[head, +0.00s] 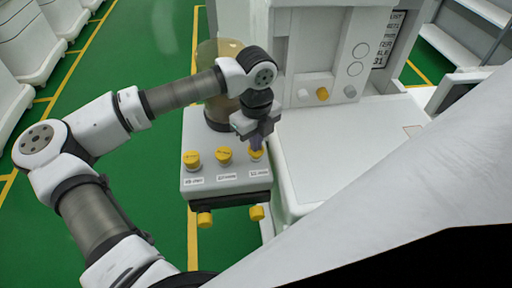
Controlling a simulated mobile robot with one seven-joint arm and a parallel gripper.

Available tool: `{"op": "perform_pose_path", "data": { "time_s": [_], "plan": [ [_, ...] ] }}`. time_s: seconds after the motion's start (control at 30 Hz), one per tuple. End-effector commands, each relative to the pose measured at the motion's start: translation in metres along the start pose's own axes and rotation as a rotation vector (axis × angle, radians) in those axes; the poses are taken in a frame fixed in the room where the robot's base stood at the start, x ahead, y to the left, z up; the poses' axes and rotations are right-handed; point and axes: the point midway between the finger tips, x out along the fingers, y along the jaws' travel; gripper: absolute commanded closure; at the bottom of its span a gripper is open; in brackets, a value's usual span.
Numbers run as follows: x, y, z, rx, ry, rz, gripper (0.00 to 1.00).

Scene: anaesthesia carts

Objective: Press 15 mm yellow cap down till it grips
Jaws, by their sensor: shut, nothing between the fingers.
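Three yellow caps sit in a row on top of a light grey block: a left cap (192,159), a middle cap (224,155) and a right cap (256,154). A small white label lies in front of each, too small to read surely, so I cannot tell which cap is the 15 mm one. My gripper (257,144) points down at the right cap, its shut fingers hiding part of the cap's top. I cannot tell whether the fingertips touch it. Nothing shows between the fingers.
Two more yellow knobs, one at the left (204,219) and one at the right (257,213), stick out below the block's front (225,187). A white cart (350,150) stands close on the right. A brownish cylinder (216,110) stands behind the block. Green floor is open at left.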

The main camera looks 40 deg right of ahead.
Motion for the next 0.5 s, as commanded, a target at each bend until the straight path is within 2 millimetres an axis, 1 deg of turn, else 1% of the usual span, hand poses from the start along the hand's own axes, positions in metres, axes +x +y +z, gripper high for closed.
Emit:
{"op": "perform_pose_path", "data": {
  "time_s": [0.33,0.5],
  "plan": [
    [0.0,0.0,0.0,0.0,0.0,0.001,1.0],
    [-0.011,0.0,0.0,0.0,-0.002,0.001,1.0]
  ]
}}
